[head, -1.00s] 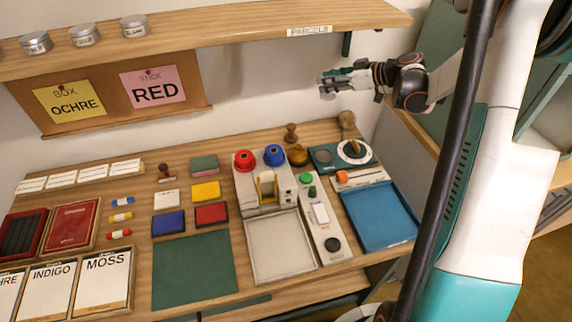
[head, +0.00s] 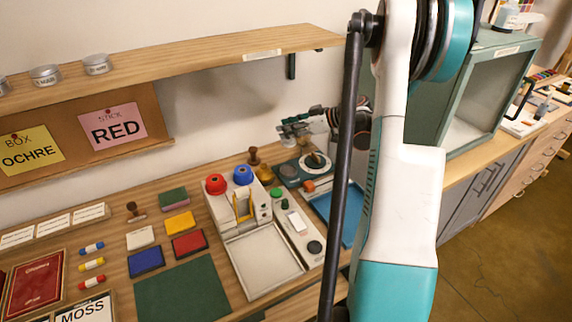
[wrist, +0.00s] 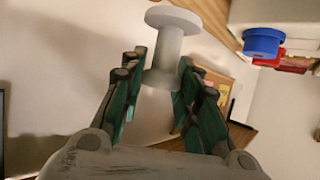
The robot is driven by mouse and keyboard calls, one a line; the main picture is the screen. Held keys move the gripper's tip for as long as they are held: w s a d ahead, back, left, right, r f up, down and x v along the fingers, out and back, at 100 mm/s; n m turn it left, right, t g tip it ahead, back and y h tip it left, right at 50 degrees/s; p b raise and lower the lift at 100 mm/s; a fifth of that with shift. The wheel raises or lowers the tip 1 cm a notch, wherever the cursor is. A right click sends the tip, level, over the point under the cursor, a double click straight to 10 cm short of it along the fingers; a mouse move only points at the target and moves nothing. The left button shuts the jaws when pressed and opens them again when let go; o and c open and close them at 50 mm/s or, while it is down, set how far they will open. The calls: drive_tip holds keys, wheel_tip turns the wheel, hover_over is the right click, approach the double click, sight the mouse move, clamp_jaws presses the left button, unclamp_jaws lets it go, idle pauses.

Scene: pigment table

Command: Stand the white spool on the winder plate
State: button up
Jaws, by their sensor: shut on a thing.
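The white spool (wrist: 168,50) is in my gripper (wrist: 158,85), its wide flange pointing away from the palm in the wrist view. The fingers are shut around its narrow stem. In the head view my gripper (head: 295,126) hangs above the teal device at the back right of the table, apart from it. That device has a dark grey disc (head: 289,170) at its left and a white ring dial (head: 316,161) with a wooden knob at its right. I cannot tell for certain which part is the winder plate. The spool is hard to make out in the head view.
A wooden shelf (head: 180,62) overhangs the back. My arm hides part of the blue tray (head: 328,212).

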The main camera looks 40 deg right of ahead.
wheel_tip(320, 180, down, 13)
drive_tip(key=b, duration=0.3)
drive_tip(key=shift+r+b, duration=0.2)
drive_tip(key=shift+b, duration=0.15)
drive_tip(key=shift+f, duration=0.1)
drive_tip(key=shift+f, duration=0.15)
drive_tip(key=o, duration=1)
drive_tip(key=shift+r, duration=0.25)
drive_tip(key=p+v, duration=0.3)
drive_tip(key=v, duration=0.9)
drive_tip(key=shift+d, duration=0.1)
